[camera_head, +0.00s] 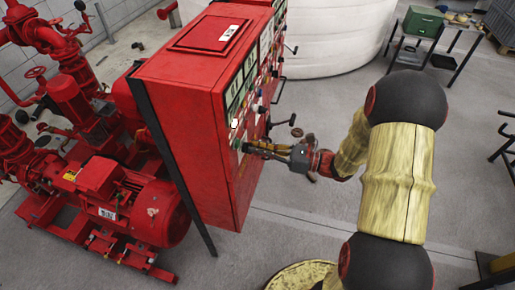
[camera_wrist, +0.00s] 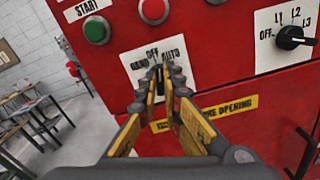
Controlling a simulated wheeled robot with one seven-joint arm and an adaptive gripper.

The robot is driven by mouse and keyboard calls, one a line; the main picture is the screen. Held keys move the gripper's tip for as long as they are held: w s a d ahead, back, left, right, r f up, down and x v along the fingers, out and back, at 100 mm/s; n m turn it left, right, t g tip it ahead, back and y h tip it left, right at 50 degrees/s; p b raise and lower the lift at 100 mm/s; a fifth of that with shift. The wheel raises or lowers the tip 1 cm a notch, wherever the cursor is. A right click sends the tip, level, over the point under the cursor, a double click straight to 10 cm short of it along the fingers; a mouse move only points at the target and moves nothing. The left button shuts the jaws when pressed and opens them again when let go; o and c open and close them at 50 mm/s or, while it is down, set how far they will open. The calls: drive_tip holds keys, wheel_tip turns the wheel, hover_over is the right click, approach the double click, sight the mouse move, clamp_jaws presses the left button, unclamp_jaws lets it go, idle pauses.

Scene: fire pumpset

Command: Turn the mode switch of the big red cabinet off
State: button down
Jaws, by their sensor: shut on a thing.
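The big red cabinet (camera_head: 190,100) stands left of my arm in the head view. Its front panel (camera_wrist: 220,30) fills much of the wrist view. The mode switch (camera_wrist: 160,77) sits on a white plate marked HAND, OFF and AUTO (camera_wrist: 134,60). My gripper (camera_wrist: 163,75) reaches the panel with its two yellow fingers shut on the switch. The fingertips hide most of the knob, so I cannot tell exactly which mark it points to. In the head view my gripper (camera_head: 250,147) meets the cabinet's front at the lower near end.
A green START button (camera_wrist: 97,30) and a red button (camera_wrist: 153,10) sit above the switch. A black L1-L2-L3 selector (camera_wrist: 291,38) is to the right. Red pumps (camera_head: 130,200) stand behind the cabinet. The floor (camera_head: 270,225) beside it is clear.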

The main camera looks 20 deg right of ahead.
drive_tip(key=shift+n, duration=1.4)
drive_tip(key=c, duration=2)
unclamp_jaws()
drive_tip(key=shift+o, duration=0.2)
drive_tip(key=v, duration=1.2)
